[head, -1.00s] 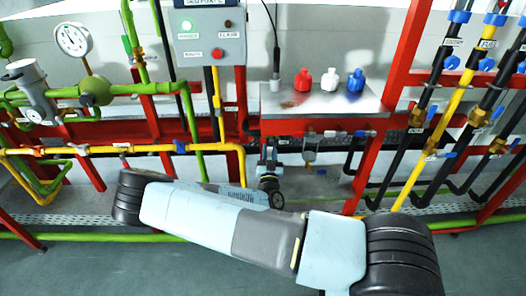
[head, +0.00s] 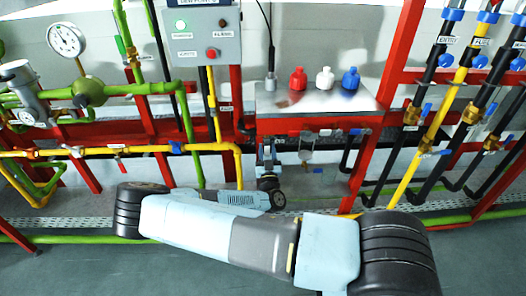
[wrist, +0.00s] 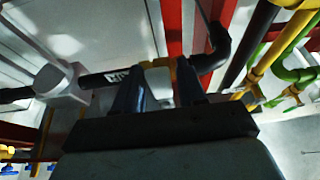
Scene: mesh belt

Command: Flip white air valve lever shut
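In the wrist view a white lever (wrist: 158,84) shows between the two fingers of my gripper (wrist: 160,70). It sits at a brass valve body (wrist: 149,63) on a black pipe (wrist: 98,80). The fingers are apart, one on each side of the lever, with gaps visible; I cannot tell whether either touches it. In the head view my gripper (head: 268,148) is small, below the left end of the metal shelf. The white lever cannot be made out there.
A red post (head: 378,120) and a yellow pipe (head: 236,152) flank this space.

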